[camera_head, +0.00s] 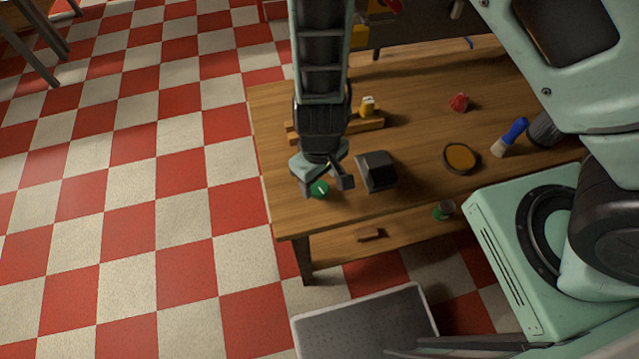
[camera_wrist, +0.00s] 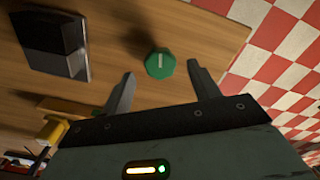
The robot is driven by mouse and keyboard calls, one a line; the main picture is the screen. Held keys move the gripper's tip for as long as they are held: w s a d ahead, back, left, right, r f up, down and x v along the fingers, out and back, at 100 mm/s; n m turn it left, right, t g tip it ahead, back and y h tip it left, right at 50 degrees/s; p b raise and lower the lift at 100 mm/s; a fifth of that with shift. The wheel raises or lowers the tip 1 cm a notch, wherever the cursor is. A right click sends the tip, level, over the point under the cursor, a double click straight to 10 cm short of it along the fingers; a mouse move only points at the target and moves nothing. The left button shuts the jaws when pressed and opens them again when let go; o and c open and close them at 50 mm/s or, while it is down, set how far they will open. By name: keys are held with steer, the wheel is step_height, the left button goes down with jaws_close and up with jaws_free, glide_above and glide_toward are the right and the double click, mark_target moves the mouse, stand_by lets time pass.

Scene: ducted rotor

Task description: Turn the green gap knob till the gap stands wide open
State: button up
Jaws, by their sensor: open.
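The green gap knob (camera_head: 319,188) sits near the left front edge of the wooden table, with a pale pointer line across its top. In the wrist view the knob (camera_wrist: 160,64) lies just ahead of and between the two fingertips, apart from both. My gripper (camera_head: 325,182) hangs over the knob with its fingers spread; it also shows open and empty in the wrist view (camera_wrist: 162,75). A dark block-shaped housing (camera_head: 377,171) stands just right of the knob, and it shows at the upper left of the wrist view (camera_wrist: 58,45). I see no gap clearly.
The wooden table (camera_head: 420,195) also holds a yellow piece on a wooden bar (camera_head: 368,107), a red lump (camera_head: 459,102), a round dish (camera_head: 461,158) and a blue-handled brush (camera_head: 510,137). Checkered floor lies left of the table.

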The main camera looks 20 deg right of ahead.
mark_target(319, 191)
steer(key=shift+f, duration=1.45)
steer(key=c, duration=1)
